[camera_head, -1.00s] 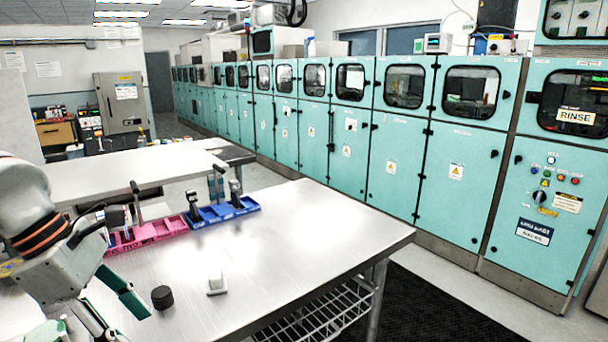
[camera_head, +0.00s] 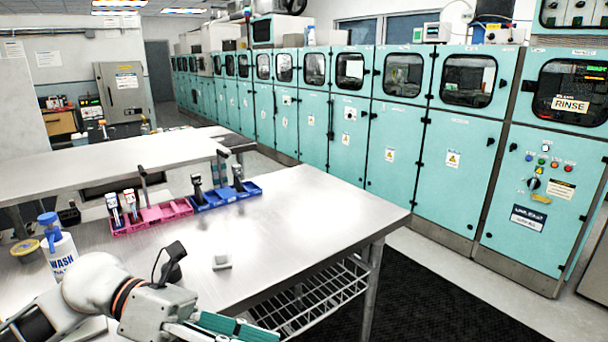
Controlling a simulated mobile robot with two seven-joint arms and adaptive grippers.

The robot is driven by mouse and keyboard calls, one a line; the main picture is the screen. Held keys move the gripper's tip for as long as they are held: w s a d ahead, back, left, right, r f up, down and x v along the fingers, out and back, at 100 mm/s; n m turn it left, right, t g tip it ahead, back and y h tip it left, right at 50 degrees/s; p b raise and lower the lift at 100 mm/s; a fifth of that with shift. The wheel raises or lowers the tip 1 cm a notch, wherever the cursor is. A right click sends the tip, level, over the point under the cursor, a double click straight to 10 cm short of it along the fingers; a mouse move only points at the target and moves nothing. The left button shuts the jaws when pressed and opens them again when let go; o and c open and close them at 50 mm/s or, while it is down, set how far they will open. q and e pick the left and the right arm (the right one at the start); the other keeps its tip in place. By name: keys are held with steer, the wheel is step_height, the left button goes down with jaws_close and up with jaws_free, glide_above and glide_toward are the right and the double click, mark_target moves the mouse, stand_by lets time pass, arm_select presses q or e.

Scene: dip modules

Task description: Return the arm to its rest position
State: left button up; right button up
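My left arm comes in from the lower left, over the near part of the steel table (camera_head: 300,215). My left gripper (camera_head: 235,328) is low at the bottom edge, with teal finger pads pointing right. It is partly cut off by the frame, so its opening is unclear. I see nothing held in the visible part. My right gripper is not in view.
A pink tray (camera_head: 155,215) and a blue tray (camera_head: 222,198) at the table's far left hold upright modules. A WASH bottle (camera_head: 57,250) stands left of the arm. The table's right half is clear. Teal cabinets (camera_head: 455,175) line the back.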

arm_select(q)
steer(key=w+n+t+h, duration=0.65)
steer(key=n+t, duration=0.35)
steer(key=n, duration=0.4)
steer(key=w+a+f+n+t+y, duration=0.3)
steer(key=f+n+t+y, duration=0.25)
steer(key=n, duration=0.25)
steer(key=w+a+f+n+t+y, duration=0.25)
steer(key=f+n+t+y, duration=0.2)
steer(key=f+n, duration=0.3)
steer(key=s+a+f+n+g+y, duration=0.1)
steer(key=s+a+f+n+y, duration=0.15)
steer(key=f+n, duration=0.35)
steer(key=s+a+f+n+y, duration=0.2)
steer(key=a+f+n+y, duration=0.15)
steer(key=f, duration=0.55)
steer(key=s+a+f+n+g+y, duration=0.2)
steer(key=s+f+n+g, duration=0.3)
steer(key=s+f, duration=0.6)
step_height(320, 180, down, 4)
steer(key=shift+s+r+y, duration=0.15)
steer(key=shift+s+y, duration=0.05)
steer(key=shift+y, duration=0.45)
